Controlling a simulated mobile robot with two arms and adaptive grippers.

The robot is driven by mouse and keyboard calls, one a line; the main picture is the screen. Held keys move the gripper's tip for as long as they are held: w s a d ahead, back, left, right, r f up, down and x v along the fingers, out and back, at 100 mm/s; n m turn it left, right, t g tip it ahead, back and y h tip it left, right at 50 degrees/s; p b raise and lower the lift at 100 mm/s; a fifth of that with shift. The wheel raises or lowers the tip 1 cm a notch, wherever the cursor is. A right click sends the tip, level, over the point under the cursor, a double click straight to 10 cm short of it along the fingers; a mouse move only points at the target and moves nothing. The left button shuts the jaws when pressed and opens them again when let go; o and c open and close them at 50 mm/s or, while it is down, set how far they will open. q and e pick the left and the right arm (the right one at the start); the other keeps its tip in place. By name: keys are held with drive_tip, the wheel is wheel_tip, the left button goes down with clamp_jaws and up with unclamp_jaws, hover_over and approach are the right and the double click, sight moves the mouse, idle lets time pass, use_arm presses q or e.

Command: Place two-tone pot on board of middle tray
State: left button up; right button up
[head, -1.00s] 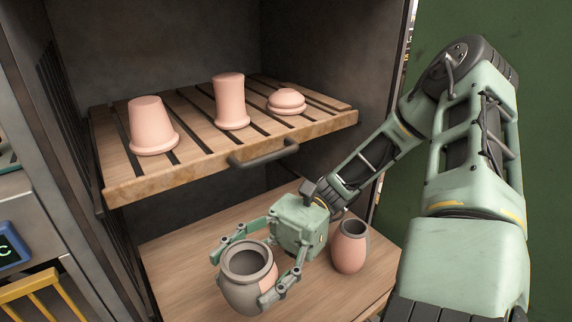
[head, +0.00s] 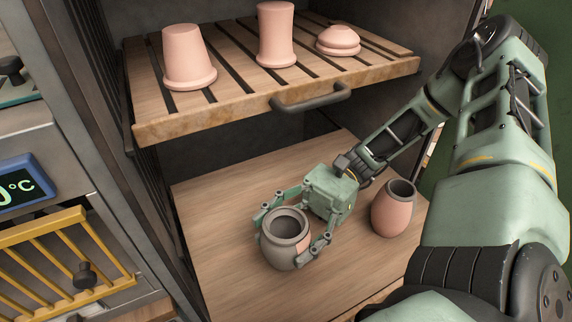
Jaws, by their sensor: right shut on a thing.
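A grey pot with a pink patch on its side (head: 283,257) is at the lower wooden board (head: 225,280). My right gripper (head: 291,231) is shut on this pot, its fingers on either side of the body. The pot is upright and its open dark mouth faces up. I cannot tell whether its base touches the board. A second pot, pink with a grey rim (head: 391,212), stands on the same board to the right, apart from the gripper. A slatted wooden tray (head: 200,118) is above. My left gripper is not in view.
The upper tray holds a pink tapered pot (head: 188,58), a pink tall pot (head: 275,35) and a low pink lidded form (head: 338,40). Its dark handle (head: 312,98) juts out at the front. The lower board's left part is bare. A yellow rack (head: 60,245) stands at left.

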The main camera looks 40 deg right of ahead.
drive_tip(key=shift+f, duration=0.75)
drive_tip(key=o, duration=1.4)
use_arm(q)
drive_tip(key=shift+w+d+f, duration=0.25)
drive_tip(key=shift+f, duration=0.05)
use_arm(e)
drive_tip(key=shift+o, duration=0.2)
